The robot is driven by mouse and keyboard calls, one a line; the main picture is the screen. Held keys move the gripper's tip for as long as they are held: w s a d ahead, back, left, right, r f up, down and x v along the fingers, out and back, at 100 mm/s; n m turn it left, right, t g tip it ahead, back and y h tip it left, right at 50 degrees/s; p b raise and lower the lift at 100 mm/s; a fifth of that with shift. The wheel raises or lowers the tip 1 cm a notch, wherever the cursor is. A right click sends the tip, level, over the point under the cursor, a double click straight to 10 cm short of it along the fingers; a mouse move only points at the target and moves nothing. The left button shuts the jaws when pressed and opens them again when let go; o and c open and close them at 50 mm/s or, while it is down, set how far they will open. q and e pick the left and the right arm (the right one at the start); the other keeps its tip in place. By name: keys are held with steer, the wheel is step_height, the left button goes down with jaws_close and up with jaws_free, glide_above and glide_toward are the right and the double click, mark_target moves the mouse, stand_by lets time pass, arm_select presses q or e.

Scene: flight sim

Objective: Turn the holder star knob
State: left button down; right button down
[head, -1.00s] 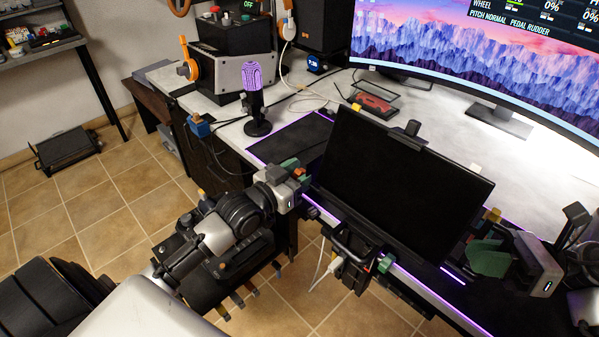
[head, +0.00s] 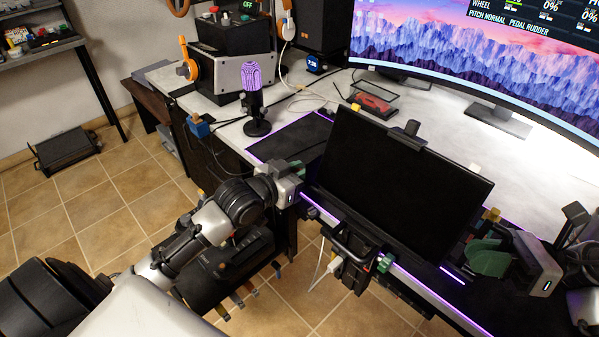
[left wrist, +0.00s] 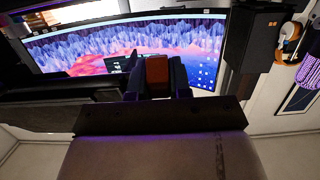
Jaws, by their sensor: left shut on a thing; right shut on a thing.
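The holder (head: 352,247) is a dark frame under and behind a black tablet-like screen (head: 400,185). My left gripper (head: 297,172) is at the screen's left edge, with a small green part showing at its tip. In the left wrist view, its two dark fingers are shut on an orange-red piece (left wrist: 157,70). I cannot tell from its shape whether this is the star knob. My right gripper (head: 505,258) is at the screen's lower right, beside a green rounded piece (head: 487,258). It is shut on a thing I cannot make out.
A small green part (head: 385,263) sits below the screen at the desk's purple-lit edge. A purple microphone (head: 257,98) stands on the desk to the left. A large curved monitor (head: 480,65) is behind. The tiled floor at the left is mostly clear.

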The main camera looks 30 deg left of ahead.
arm_select(q)
steer(key=g, duration=0.2)
steer(key=g+y, duration=0.1)
steer(key=g, duration=0.1)
steer(key=shift+w+r, duration=0.15)
steer(key=shift+w, duration=0.1)
steer(key=shift+w+f+g+y, duration=0.15)
steer(key=shift+g+y, duration=0.55)
steer(key=shift+g, duration=1.4)
steer(key=c, duration=1)
jaws_free()
steer(key=shift+d+f, duration=0.1)
steer(key=shift+d, duration=0.05)
steer(key=shift+c, duration=0.2)
steer(key=v, duration=1.2)
steer(key=shift+w, duration=0.2)
